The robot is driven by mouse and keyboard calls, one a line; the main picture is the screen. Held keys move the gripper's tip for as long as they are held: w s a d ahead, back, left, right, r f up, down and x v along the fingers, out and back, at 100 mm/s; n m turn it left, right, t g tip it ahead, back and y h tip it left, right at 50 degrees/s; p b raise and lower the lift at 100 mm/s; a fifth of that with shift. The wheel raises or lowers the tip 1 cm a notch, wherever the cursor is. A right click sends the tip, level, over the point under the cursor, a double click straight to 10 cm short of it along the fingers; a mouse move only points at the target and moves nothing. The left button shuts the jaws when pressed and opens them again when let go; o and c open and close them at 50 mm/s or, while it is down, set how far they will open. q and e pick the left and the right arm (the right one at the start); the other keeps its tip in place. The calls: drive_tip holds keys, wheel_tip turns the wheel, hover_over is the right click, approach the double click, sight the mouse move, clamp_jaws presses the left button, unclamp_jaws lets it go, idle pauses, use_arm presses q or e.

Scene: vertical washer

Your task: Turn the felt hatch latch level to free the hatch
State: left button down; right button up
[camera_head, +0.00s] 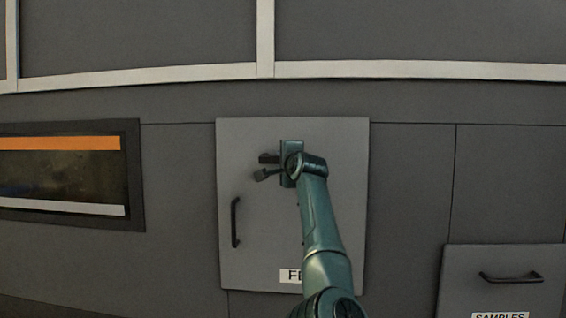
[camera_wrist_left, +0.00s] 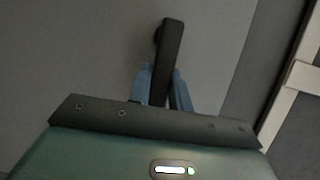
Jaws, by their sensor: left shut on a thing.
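The felt hatch (camera_head: 258,220) is a light grey panel, shut, with a white label partly covered by my arm; the visible letters start with "F". The latch (camera_wrist_left: 171,55) is a dark bar in the left wrist view. My left gripper (camera_wrist_left: 164,88) is shut on it, a blue finger on each side. In the head view, my left gripper (camera_head: 276,167) is at the hatch's upper middle, with small dark parts showing left of it. The bar looks close to parallel with the pale rail, but its exact tilt is unclear. My right gripper is out of view.
A dark vertical handle (camera_head: 235,222) is on the hatch's left side. A "SAMPLES" drawer (camera_head: 515,260) with a handle protrudes at lower right. A dark window (camera_head: 60,172) with an orange strip is at left. A pale rail (camera_head: 400,69) crosses above.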

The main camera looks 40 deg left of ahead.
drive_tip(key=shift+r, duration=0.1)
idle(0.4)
use_arm(q)
drive_tip(key=c, duration=1.3)
unclamp_jaws()
drive_tip(key=b+v, duration=0.3)
drive_tip(key=v, duration=1)
drive_tip(key=shift+s+b, duration=0.1)
drive_tip(key=shift+b, duration=0.25)
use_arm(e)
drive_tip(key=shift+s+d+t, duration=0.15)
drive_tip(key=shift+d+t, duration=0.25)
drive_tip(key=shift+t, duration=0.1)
use_arm(q)
drive_tip(key=shift+r, duration=0.15)
